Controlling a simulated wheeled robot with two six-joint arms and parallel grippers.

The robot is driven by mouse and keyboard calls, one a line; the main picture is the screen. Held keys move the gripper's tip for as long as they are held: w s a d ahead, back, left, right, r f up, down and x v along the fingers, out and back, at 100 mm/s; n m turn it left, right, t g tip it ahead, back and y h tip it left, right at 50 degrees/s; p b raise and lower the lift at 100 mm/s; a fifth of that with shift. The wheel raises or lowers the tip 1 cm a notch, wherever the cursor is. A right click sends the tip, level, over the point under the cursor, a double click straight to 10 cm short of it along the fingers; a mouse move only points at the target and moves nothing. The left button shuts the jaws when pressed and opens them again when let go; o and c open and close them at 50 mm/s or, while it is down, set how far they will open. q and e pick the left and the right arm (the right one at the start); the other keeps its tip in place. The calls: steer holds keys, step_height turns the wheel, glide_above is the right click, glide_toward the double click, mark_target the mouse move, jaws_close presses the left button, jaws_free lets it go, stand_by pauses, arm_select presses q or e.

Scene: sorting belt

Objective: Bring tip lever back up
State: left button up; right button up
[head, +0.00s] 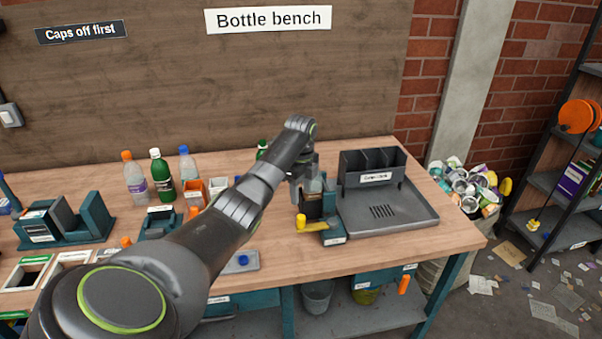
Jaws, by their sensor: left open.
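A yellow-knobbed lever (303,222), which looks like the tip lever, is at the front of a small dark and teal station (333,237) left of the grey drain tray. Its yellow arm lies low and roughly level, pointing left. A dark box-like holder (312,207) stands just behind it. My left gripper (306,190) is open and points down above and behind the lever, close to the holder. I cannot tell whether it touches the holder. My left arm hides part of the bench behind it. My right gripper is out of view.
The grey tray (425,214) carries a dark divided bin (372,168). Several bottles (162,175) stand at the back left, near a teal rack (96,217). A grey plate with a blue cap (243,260) lies at the front. The bench front right is clear.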

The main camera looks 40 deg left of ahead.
arm_select(q)
step_height(320, 180, up, 7)
steer(key=b, duration=0.1)
stand_by(0.6)
